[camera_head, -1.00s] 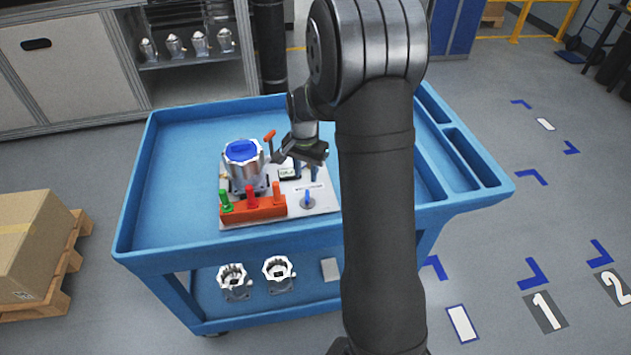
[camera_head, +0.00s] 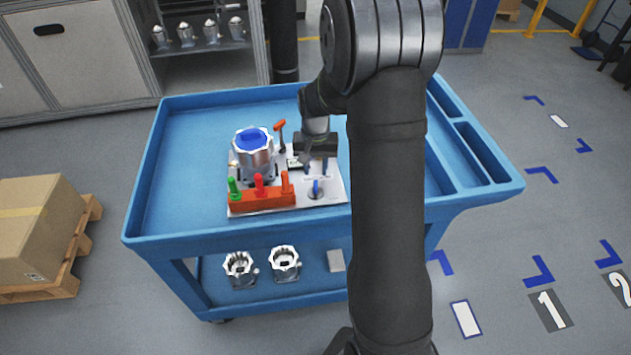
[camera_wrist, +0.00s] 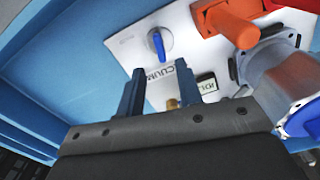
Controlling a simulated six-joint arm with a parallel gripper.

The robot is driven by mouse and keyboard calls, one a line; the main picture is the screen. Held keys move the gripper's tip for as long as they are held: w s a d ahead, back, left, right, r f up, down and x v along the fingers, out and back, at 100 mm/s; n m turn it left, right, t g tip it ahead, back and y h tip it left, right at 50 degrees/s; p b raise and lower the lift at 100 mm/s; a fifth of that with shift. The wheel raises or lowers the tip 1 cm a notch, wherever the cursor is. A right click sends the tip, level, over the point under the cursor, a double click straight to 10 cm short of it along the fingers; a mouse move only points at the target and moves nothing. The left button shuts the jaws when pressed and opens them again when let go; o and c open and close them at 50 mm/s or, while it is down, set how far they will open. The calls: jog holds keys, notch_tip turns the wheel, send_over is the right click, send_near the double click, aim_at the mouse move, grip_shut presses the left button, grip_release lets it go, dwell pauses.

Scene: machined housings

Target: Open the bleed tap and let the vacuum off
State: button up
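A white panel (camera_head: 336,192) lies on the blue cart; it also shows in the wrist view (camera_wrist: 125,45). A blue lever (camera_head: 316,187) on a round base stands near its front right, beside lettering ending in "CUUM" in the wrist view (camera_wrist: 158,43). A small brass fitting (camera_wrist: 173,103) shows low between my fingers; its lower part is hidden, and I cannot tell whether it is the bleed tap. My gripper (camera_head: 316,167) points down over the panel's back right. Its two blue fingers (camera_wrist: 160,68) are apart, with nothing visibly held. A small display (camera_wrist: 207,86) sits beside the right finger.
A metal housing with a blue top (camera_head: 253,150) stands left of my gripper. In front is an orange block (camera_head: 262,199) with green, red and orange handles. An orange-handled lever (camera_head: 280,126) stands behind. The cart's left tray floor (camera_head: 185,160) is clear.

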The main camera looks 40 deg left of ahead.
aim_at(316, 185)
notch_tip(316, 185, down, 6)
jog(key=shift+f, duration=0.2)
jog(key=shift+c, duration=0.2)
grip_shut()
